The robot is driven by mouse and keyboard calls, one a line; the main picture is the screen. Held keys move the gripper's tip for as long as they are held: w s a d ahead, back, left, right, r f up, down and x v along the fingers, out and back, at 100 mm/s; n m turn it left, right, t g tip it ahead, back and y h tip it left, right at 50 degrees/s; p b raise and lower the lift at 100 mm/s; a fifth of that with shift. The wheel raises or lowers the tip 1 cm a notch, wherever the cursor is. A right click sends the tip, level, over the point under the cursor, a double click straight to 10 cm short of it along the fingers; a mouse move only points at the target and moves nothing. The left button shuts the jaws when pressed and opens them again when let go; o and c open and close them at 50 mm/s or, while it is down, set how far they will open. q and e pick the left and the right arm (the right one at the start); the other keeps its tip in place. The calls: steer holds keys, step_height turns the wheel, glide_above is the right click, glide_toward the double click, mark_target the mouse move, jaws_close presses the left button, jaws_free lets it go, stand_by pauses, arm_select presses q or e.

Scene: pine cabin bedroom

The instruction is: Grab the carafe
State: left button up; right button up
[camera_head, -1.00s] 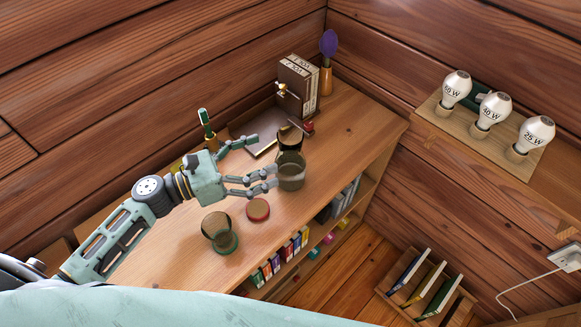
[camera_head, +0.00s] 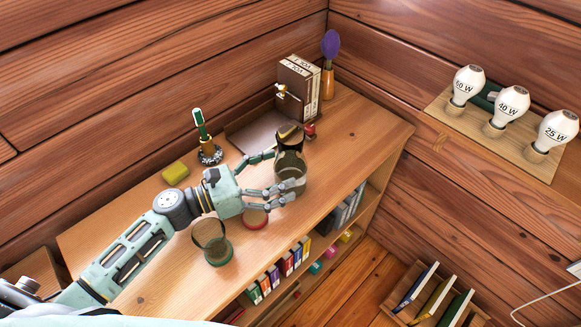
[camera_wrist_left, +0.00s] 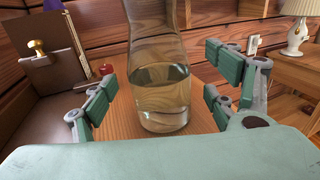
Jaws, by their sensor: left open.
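The carafe (camera_head: 290,163) is a clear glass vessel, partly filled with liquid, standing upright on the wooden shelf top. In the left wrist view the carafe (camera_wrist_left: 160,88) stands between the fingers, with a narrower neck above a wide body. My left gripper (camera_head: 283,172) is open, its fingers on either side of the carafe. In the left wrist view my left gripper (camera_wrist_left: 158,95) shows gaps between its finger pads and the glass, so no clear contact shows. The far finger is partly hidden in the head view. My right gripper is not in view.
A glass with a green base (camera_head: 214,243) and a red round coaster (camera_head: 256,218) sit near my left gripper.

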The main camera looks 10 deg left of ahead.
mark_target(281, 158)
arm_select(q)
steer(key=x, duration=0.2)
steer(key=shift+w+d+r+p, duration=0.2)
steer(key=shift+w+r+p, duration=0.1)
steer(key=shift+p, duration=0.05)
steer(key=shift+w+d+f, duration=0.1)
steer(key=shift+w+d, duration=0.2)
steer(key=shift+d, duration=0.15)
steer(key=c, duration=1.8)
steer(key=shift+c, duration=0.6)
steer(key=shift+r, duration=0.3)
steer(key=shift+r, duration=0.8)
steer(key=r, duration=0.2)
steer(key=shift+s+d+r+p, duration=0.15)
steer(key=shift+d+r+p, duration=0.1)
steer(key=shift+d+p, duration=0.05)
steer(key=s+d+r+p, duration=0.4)
steer(key=d+r+p, duration=0.1)
steer(key=d, duration=0.4)
steer(key=shift+s+d+r, duration=0.25)
steer(key=shift+d+r, duration=0.1)
steer(key=shift+r, duration=0.4)
